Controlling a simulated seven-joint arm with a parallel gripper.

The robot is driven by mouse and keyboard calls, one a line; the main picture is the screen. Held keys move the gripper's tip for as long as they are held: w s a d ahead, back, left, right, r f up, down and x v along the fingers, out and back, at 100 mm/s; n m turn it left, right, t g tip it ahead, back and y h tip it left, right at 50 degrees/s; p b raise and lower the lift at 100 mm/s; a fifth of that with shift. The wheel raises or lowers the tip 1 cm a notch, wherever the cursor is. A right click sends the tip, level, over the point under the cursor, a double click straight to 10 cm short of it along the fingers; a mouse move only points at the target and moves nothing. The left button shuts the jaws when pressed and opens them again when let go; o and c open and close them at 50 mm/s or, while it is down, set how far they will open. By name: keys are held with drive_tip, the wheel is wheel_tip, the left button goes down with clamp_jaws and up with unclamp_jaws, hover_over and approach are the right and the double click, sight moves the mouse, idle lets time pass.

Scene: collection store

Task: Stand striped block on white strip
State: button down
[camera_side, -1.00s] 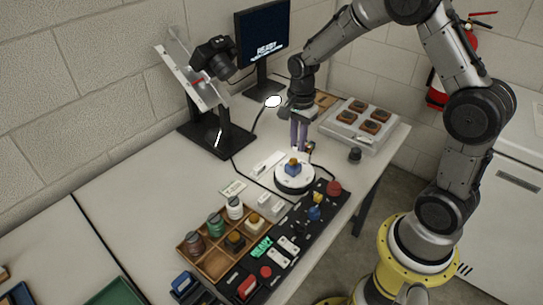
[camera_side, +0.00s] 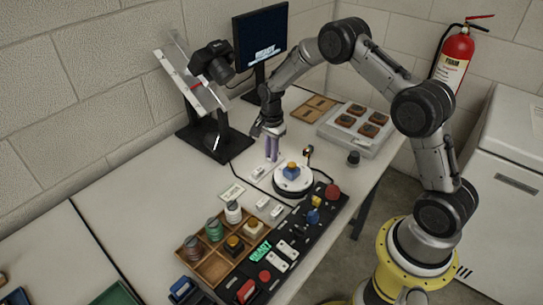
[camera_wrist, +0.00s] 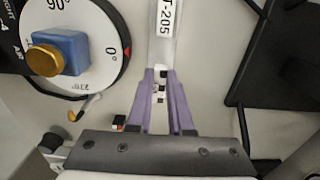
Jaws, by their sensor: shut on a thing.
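My gripper (camera_side: 272,150) has purple fingers pointing down over the table, just behind and left of the round dial. It also shows in the wrist view (camera_wrist: 160,80). It is shut on a small black-and-white striped block (camera_wrist: 161,88), of which only a little shows between the fingertips. The white strip (camera_wrist: 162,45), labelled T-205, runs up the wrist view just beyond the fingertips. In the side view the strip (camera_side: 258,173) lies beside the dial, under the gripper. I cannot tell whether the block touches it.
The white dial (camera_side: 293,188) carries a blue block with a yellow knob (camera_side: 292,170). The camera stand (camera_side: 215,140) rises behind left. A black control panel (camera_side: 290,245) and a wooden compartment tray (camera_side: 212,268) lie in front. A grey tray of brown pieces (camera_side: 340,132) is at the back right.

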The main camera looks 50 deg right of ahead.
drive_tip(key=shift+f, duration=0.6)
drive_tip(key=shift+f, duration=0.1)
drive_tip(key=c, duration=0.8)
unclamp_jaws()
drive_tip(key=shift+c, duration=0.2)
